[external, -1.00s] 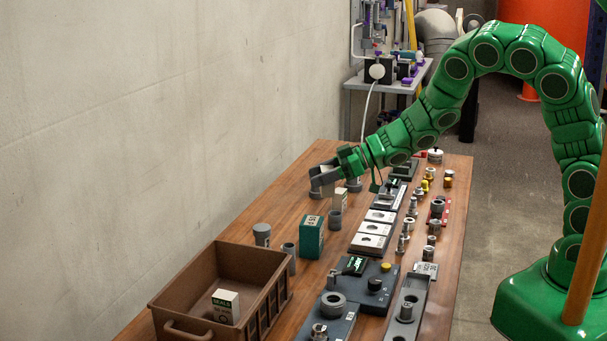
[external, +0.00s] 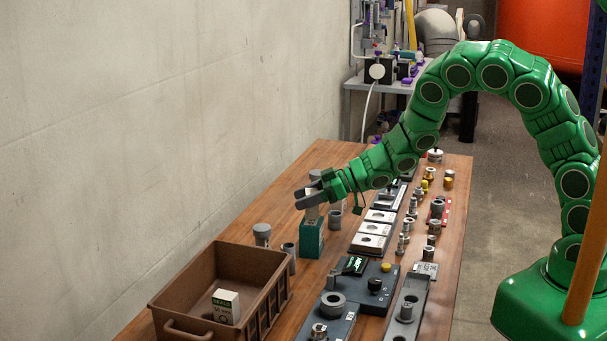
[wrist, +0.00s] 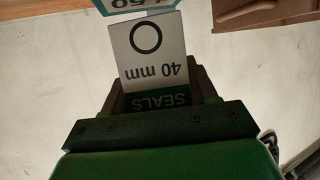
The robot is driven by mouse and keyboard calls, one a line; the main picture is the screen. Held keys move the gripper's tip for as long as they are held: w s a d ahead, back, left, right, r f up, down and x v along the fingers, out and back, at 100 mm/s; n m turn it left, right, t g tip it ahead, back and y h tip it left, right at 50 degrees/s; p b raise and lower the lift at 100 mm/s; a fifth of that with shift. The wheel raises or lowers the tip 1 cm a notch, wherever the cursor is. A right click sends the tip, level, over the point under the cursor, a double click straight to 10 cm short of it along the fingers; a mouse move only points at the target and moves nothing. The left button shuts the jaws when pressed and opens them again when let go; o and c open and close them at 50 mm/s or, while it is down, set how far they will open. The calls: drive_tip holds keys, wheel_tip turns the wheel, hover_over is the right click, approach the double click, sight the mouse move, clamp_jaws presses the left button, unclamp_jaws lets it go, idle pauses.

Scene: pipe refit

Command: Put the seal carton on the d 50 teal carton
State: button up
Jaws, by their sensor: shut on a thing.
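My gripper (external: 309,196) is shut on a white seal carton (external: 312,212), whose green band and "40 mm" print show upside down in the wrist view (wrist: 155,58). The teal carton (external: 311,241) stands upright on the bench, directly below the held carton in the external view. Its edge with "50" shows at the top of the wrist view (wrist: 136,5). I cannot tell whether the held carton touches the teal carton's top. My fingers hide part of the held carton.
A brown crate (external: 263,300) at the front left holds another white and green carton (external: 226,306). Grey pipe pieces (external: 262,234) stand near the teal carton. Plates and fittings (external: 369,243) fill the bench's right side.

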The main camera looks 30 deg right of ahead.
drive_tip(key=shift+f, duration=0.65)
drive_tip(key=shift+f, duration=0.1)
drive_tip(key=o, duration=1.1)
drive_tip(key=shift+c, duration=0.2)
drive_tip(key=shift+r, duration=0.2)
drive_tip(key=shift+s+d+r, duration=0.1)
drive_tip(key=shift+d+r, duration=0.05)
drive_tip(key=shift+d, duration=0.15)
drive_tip(key=v, duration=1.1)
drive_tip(key=shift+d, duration=0.15)
